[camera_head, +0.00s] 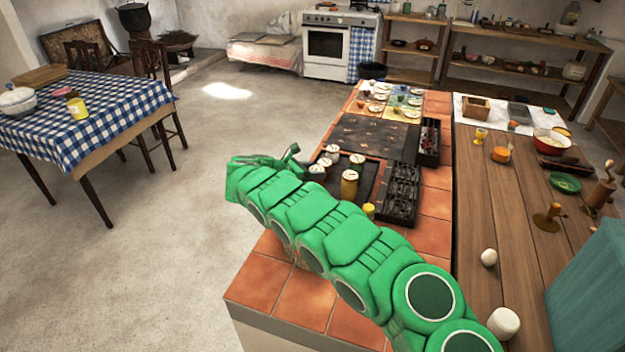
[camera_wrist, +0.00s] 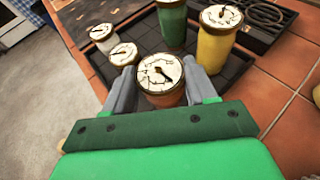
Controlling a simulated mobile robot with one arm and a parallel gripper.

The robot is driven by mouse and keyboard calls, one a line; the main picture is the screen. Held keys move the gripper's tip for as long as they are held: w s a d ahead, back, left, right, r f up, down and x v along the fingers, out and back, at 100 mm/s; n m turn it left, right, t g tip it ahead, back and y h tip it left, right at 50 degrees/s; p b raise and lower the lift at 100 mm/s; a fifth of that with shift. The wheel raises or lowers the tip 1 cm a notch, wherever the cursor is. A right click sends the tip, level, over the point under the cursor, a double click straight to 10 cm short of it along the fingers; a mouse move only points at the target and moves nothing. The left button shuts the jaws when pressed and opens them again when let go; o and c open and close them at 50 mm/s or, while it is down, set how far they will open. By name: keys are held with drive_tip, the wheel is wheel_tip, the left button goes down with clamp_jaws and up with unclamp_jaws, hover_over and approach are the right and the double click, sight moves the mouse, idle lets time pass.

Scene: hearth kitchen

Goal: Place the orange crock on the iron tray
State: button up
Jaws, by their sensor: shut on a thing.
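The orange crock (camera_wrist: 165,95), with a cracked white lid, stands between the two fingers of my gripper (camera_wrist: 160,88) in the wrist view. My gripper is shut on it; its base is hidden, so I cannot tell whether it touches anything. The dark iron tray (camera_wrist: 236,84) lies around and beyond it on the tiled counter. In the head view the tray (camera_head: 372,178) is partly covered by my green arm. My gripper (camera_head: 292,155) shows small at the arm's far end there, and the orange crock is not clearly visible.
Several lidded crocks stand close by: a green one (camera_wrist: 172,30), a yellow one (camera_wrist: 215,45) and paler ones (camera_wrist: 103,38) to the left. A black grate (camera_head: 403,190) lies right of the tray. Bare tile (camera_head: 262,285) is free at the counter's front.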

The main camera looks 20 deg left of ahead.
drive_tip(key=shift+w+a+f, duration=0.1)
drive_tip(key=shift+w+f, duration=0.05)
drive_tip(key=shift+f, duration=0.05)
drive_tip(key=shift+w+a+f, duration=0.1)
drive_tip(key=shift+w+f, duration=0.1)
drive_tip(key=shift+f, duration=1.6)
drive_tip(key=o, duration=1.3)
drive_tip(key=shift+f, duration=0.15)
drive_tip(key=shift+c, duration=0.2)
drive_tip(key=v, duration=1.2)
drive_tip(key=shift+r, duration=0.2)
